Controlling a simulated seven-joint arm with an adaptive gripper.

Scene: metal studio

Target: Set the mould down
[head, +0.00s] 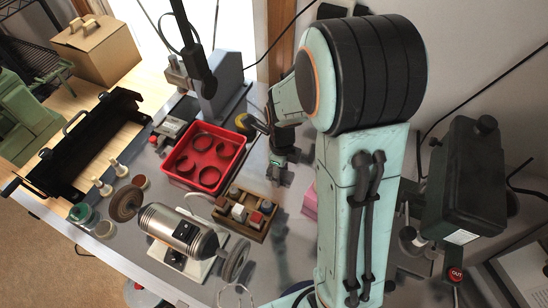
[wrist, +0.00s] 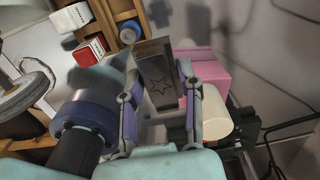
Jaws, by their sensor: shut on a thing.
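The mould sticks out past the fingertips towards the top of the picture. Whether its underside touches anything cannot be seen. In the head view my gripper (head: 281,160) is small and partly hidden by my arm, over the grey bench (head: 262,268) right of the red tray. I cannot make out the mould there.
A pink block (wrist: 212,68) and a cream cylinder (wrist: 208,117) lie close right of the mould.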

